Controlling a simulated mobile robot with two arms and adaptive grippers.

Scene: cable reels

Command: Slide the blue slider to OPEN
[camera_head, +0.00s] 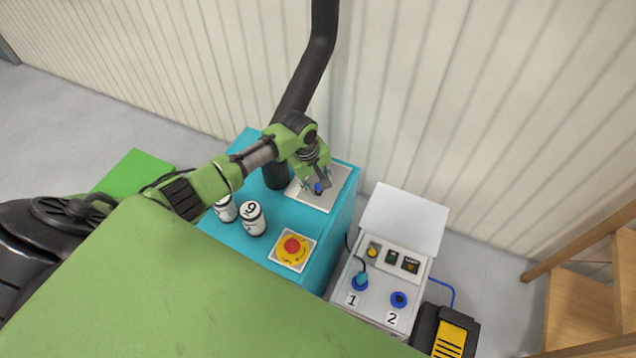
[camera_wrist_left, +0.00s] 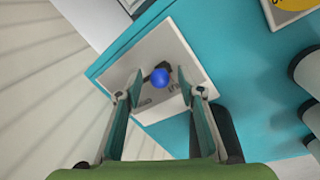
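The blue slider knob (camera_head: 318,188) sits on a pale plate (camera_head: 325,203) on top of the teal cabinet. In the left wrist view the blue knob (camera_wrist_left: 160,77) stands on a dark slot in the plate (camera_wrist_left: 186,66), with lettering partly visible beside it. My left gripper (camera_head: 318,183) is over the plate at the knob. In the left wrist view its two fingers (camera_wrist_left: 158,92) are apart, one on each side of the knob, with visible gaps. I cannot tell whether a finger touches it. The OPEN label cannot be read. My right gripper is not in view.
The teal cabinet (camera_head: 232,244) also carries a red emergency button (camera_head: 292,246), white numbered cylinders (camera_head: 252,219) and a thick black pipe (camera_head: 300,85). A grey control box (camera_head: 377,286) stands to the right. A ribbed wall (camera_head: 440,110) is close behind.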

